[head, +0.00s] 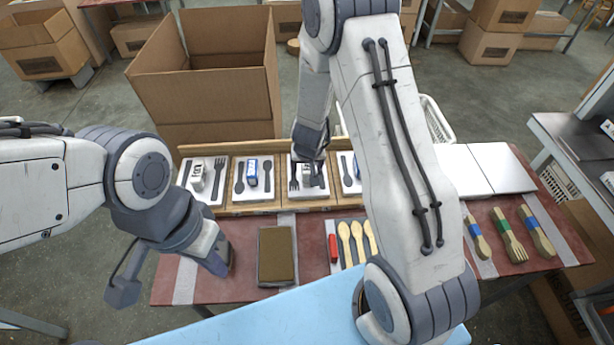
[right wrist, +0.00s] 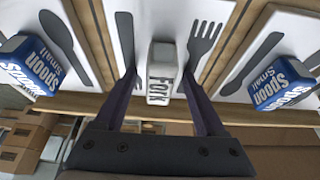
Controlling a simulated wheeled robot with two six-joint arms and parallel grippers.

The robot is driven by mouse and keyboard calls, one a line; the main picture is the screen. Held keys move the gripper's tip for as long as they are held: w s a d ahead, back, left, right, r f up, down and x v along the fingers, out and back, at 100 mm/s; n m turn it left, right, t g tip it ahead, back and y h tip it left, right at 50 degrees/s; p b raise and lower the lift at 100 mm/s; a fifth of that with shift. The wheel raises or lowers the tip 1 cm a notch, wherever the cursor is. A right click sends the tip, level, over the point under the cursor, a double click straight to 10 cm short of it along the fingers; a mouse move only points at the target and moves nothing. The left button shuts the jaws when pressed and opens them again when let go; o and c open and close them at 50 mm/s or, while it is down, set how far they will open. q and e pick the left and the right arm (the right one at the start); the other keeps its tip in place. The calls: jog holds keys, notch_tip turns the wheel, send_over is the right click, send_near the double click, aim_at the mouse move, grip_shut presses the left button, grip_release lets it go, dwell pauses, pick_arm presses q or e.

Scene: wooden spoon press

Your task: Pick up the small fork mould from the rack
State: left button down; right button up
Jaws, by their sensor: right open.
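The rack (head: 232,207) holds white trays printed with dark cutlery shapes. In its third tray from the left, a white mould block marked "Fork" stands in the right wrist view (right wrist: 160,87); its size word is not readable. My right gripper (head: 307,180) is over that tray. In the right wrist view the right gripper (right wrist: 163,90) is open, with one finger on each side of the fork block; contact is not clear. Another white block (head: 197,177) stands in the leftmost tray. My left gripper (head: 217,262) hangs over the table's left end, its jaws unclear.
Blue-and-white "Spoon Small" blocks (right wrist: 30,65) (right wrist: 282,85) stand in the neighbouring trays. A brown pad (head: 277,256), a red block (head: 333,248) and wooden spoons (head: 345,243) lie in front on the table. A large open carton (head: 205,95) stands behind the rack.

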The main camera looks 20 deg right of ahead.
grip_shut()
jog(key=shift+r, duration=0.15)
dwell(1.1)
